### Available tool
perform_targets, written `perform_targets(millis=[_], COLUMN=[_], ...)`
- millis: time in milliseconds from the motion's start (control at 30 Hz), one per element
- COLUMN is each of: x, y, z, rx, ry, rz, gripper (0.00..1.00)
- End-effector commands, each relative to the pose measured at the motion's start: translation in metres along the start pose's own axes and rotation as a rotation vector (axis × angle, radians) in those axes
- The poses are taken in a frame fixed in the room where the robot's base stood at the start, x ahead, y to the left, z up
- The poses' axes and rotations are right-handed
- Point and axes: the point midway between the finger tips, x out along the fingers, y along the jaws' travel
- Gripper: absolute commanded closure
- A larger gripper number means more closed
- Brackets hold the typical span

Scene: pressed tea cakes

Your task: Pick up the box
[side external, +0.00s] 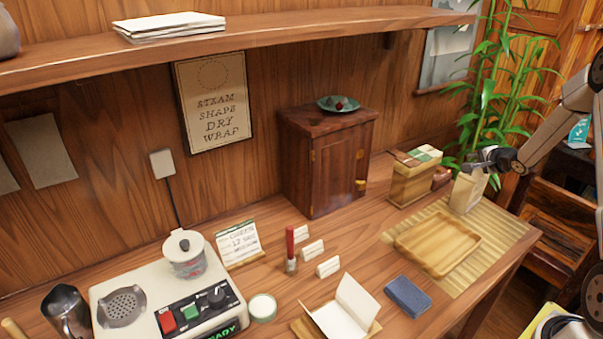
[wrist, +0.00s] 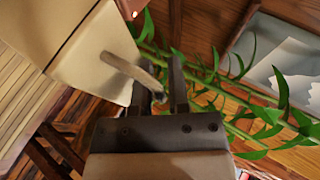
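A cream box (side external: 467,193) stands at the far right end of the counter, at the back of the bamboo mat (side external: 487,270). In the wrist view the box (wrist: 95,50) fills the upper left, with a thin tan handle (wrist: 130,72) sticking out from it. My gripper (side external: 488,160) is at the top of the box in the side view. In the wrist view the two dark fingers of my gripper (wrist: 158,80) are apart, and the end of the handle lies between them. I cannot tell whether a finger touches the handle.
A bamboo plant (side external: 490,90) stands close behind my gripper. A wooden holder with coloured packets (side external: 411,184) is left of the box. An empty wooden tray (side external: 437,246) lies on the mat in front. A blue block (side external: 407,297) and a dark cabinet (side external: 325,160) are farther left.

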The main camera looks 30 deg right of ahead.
Motion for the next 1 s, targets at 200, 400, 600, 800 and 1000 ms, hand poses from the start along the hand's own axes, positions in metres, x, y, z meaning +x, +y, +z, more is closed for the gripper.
perform_targets(millis=[200, 400, 600, 800, 1000], x=[0.0058, 0.0055, 0.0054, 0.0054, 0.0053], y=[0.0000, 0.0001, 0.0001, 0.0001, 0.0001], z=[-0.0001, -0.0001, -0.0001, -0.0001, -0.0001], rx=[0.000, 0.000, 0.000, 0.000, 0.000], ry=[0.000, 0.000, 0.000, 0.000, 0.000], rz=[0.000, 0.000, 0.000, 0.000, 0.000], gripper=[0.80, 0.80, 0.80, 1.00, 1.00])
